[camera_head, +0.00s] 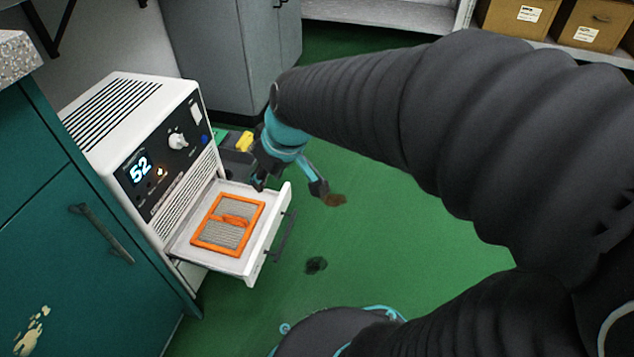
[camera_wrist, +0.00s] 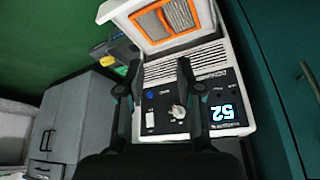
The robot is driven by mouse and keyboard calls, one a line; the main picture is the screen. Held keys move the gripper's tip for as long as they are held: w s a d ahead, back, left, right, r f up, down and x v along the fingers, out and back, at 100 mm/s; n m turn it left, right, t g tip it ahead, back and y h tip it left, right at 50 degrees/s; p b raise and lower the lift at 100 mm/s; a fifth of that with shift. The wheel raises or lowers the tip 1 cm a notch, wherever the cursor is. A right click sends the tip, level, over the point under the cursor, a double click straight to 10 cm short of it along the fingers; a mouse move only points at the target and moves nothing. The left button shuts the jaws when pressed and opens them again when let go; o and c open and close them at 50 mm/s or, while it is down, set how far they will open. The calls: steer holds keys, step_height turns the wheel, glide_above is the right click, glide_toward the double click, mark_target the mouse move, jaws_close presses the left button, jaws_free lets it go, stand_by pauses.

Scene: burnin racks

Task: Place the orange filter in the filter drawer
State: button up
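The orange filter (camera_head: 229,222) has an orange frame around a grey mesh, with an orange grip across its middle. It lies flat inside the open white filter drawer (camera_head: 270,229), which is pulled out of the front of a white machine (camera_head: 127,98). The wrist view also shows the filter (camera_wrist: 169,21) in the drawer (camera_wrist: 148,43). My gripper (camera_head: 291,188) is above and beyond the drawer's far right corner, apart from the filter. In the wrist view my gripper's (camera_wrist: 160,85) two fingers are spread with nothing between them.
The machine shows "52" on its display and has a knob (camera_head: 178,141). A teal cabinet (camera_head: 65,250) stands at the left. A grey cabinet (camera_head: 225,55) is behind, and brown boxes (camera_head: 515,17) sit on a shelf at the back right. Green floor right of the drawer is mostly clear.

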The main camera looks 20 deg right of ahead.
steer(key=s+d+r+m+h, duration=0.1)
steer(key=s+d+r+m, duration=0.1)
steer(key=s, duration=0.4)
steer(key=s+d+r+m+t+h, duration=0.1)
steer(key=s+d+r+m, duration=0.1)
steer(key=s, duration=0.4)
steer(key=shift+s+d+r+m, duration=0.25)
steer(key=shift+d+m, duration=0.45)
steer(key=shift+d, duration=0.3)
